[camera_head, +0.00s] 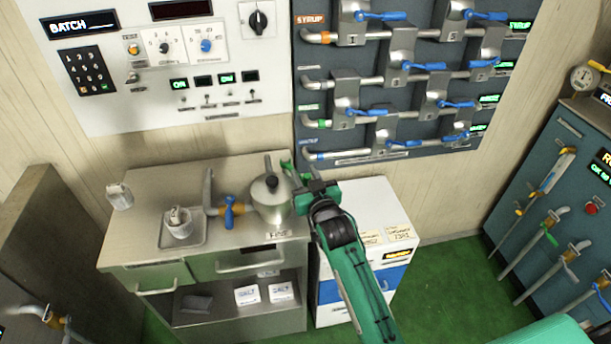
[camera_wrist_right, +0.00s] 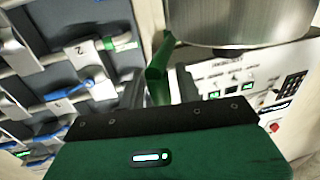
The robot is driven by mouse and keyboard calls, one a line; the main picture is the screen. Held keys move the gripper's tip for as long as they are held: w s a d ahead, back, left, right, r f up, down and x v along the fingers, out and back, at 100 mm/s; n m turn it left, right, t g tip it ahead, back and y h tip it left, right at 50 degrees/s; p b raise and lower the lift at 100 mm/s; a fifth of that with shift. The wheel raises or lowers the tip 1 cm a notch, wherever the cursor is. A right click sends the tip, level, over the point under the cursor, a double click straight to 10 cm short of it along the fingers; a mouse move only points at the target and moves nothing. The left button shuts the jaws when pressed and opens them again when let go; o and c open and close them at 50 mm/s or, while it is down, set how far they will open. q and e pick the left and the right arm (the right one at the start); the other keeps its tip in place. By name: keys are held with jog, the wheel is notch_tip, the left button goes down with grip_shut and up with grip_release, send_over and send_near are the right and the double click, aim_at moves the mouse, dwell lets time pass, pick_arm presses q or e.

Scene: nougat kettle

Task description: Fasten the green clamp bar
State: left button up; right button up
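The green clamp bar (camera_wrist_right: 157,68) stands up beside the kettle (camera_wrist_right: 240,22) in the right wrist view, between the two fingers of my right gripper (camera_wrist_right: 163,90). The fingers look spread, with a gap at the bar's right side; a firm hold does not show. In the head view the steel kettle (camera_head: 272,203) with a dark lid knob stands at the counter's right end. A small green part, likely the bar (camera_head: 286,166), shows at its back right. My right gripper (camera_head: 304,172) is beside it and partly hides it. My left gripper is not in view.
The counter (camera_head: 150,240) also bears a tray with a cup and a blue-handled valve (camera_head: 229,211) left of the kettle. A pipe panel (camera_head: 400,90) with several blue levers is behind my right gripper. A white cabinet (camera_head: 375,205) stands right of the counter.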

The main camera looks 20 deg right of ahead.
jog(key=shift+o, duration=0.3)
jog(key=s+d+b, duration=0.1)
jog(key=s+b, duration=0.1)
jog(key=s, duration=1.1)
jog(key=shift+s+b, duration=0.4)
jog(key=shift+d, duration=0.1)
